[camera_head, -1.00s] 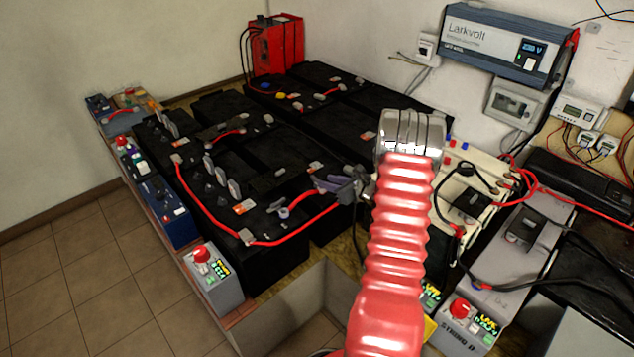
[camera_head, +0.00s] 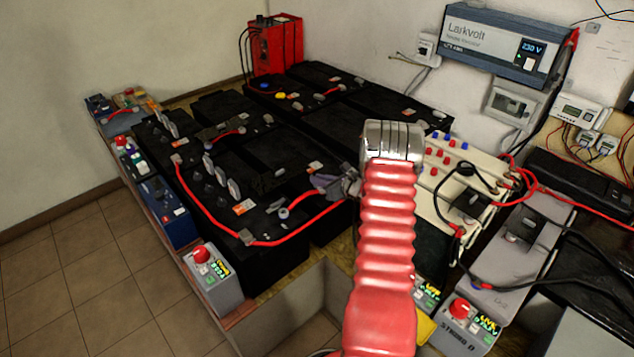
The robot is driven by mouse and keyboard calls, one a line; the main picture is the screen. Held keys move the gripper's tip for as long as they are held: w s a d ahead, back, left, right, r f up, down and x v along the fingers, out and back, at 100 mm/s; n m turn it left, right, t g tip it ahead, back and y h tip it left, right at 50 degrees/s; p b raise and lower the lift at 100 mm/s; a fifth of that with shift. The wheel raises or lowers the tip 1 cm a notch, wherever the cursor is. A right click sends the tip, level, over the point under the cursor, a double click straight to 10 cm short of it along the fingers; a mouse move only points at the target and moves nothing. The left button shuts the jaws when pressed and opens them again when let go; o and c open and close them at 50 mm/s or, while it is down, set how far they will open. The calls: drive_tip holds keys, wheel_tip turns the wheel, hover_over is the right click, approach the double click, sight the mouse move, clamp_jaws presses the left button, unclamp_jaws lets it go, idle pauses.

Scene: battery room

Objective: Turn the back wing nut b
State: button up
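My gripper (camera_head: 328,183), small and grey, pokes out to the left from behind my red ribbed arm. Its fingertips are at the back end of a short thick red cable (camera_head: 299,199), over the right edge of the black batteries (camera_head: 275,255). I cannot tell whether the fingers touch or grip a nut there; any back wing nut at that spot is hidden or too small to make out. A pale, ring-like fitting (camera_head: 283,213) sits at the cable's front end. I cannot read any letter marking a nut b.
A long red cable (camera_head: 205,215) loops over the front batteries. Upright grey tabs (camera_head: 208,165) stand on them. A cream unit with red and blue terminals (camera_head: 436,170) stands right of my arm. Grey boxes with red buttons (camera_head: 212,280) line the front. Floor at left is clear.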

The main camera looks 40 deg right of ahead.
clamp_jaws()
